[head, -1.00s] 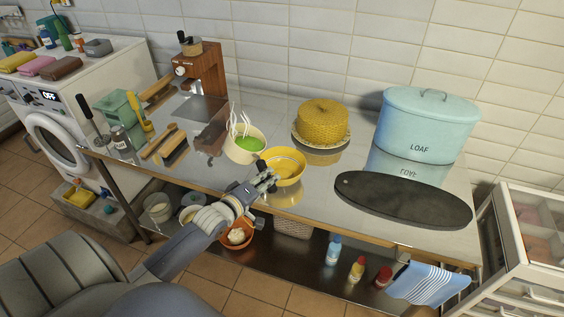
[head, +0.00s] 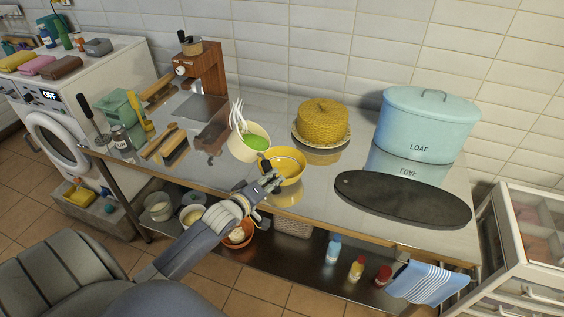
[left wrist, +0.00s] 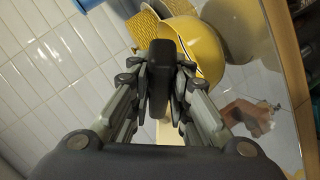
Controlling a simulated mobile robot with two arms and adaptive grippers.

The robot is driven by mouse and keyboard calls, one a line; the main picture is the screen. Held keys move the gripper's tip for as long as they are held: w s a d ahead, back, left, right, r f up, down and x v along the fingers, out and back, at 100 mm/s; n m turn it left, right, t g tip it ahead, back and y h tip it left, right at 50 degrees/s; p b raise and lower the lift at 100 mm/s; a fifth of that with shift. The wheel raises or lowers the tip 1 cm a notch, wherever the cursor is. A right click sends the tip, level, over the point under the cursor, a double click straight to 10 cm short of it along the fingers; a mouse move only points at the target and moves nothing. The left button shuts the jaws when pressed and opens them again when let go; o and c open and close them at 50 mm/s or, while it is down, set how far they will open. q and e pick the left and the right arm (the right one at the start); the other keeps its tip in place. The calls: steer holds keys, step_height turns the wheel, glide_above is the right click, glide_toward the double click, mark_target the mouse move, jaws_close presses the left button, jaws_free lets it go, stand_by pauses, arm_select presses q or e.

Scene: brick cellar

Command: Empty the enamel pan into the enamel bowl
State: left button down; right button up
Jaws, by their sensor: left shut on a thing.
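The cream enamel pan (head: 238,152) is held up at the left of the yellow enamel bowl (head: 292,176), tilted to the right with its rim close to the bowl. Green contents (head: 257,142) show inside the pan, toward its right side. Thin white strands (head: 237,117) stand up from it; I cannot tell what they are. My left gripper (head: 268,181) is shut on the pan's dark handle, in front of the bowl. The handle (left wrist: 160,75) shows between the fingers in the left wrist view, with the yellow bowl (left wrist: 207,50) behind it. My right gripper is not in view.
A woven yellow dome (head: 323,121) on a plate stands behind the bowl. A light blue loaf tin (head: 425,125) and a dark oval board (head: 400,200) are to the right. Brushes (head: 170,148) and a wooden grinder (head: 207,75) are to the left.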

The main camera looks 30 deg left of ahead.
arm_select(q)
steer(key=shift+d+r, duration=0.2)
steer(key=shift+r, duration=0.05)
steer(key=shift+f, duration=0.2)
steer(key=shift+w+f+m, duration=0.25)
steer(key=shift+m, duration=0.15)
steer(key=shift+s, duration=0.15)
steer(key=shift+d+f+g+y+b, duration=0.1)
steer(key=shift+f+g+y+b, duration=0.05)
steer(key=shift+g+y+b, duration=0.15)
steer(key=shift+f, duration=0.2)
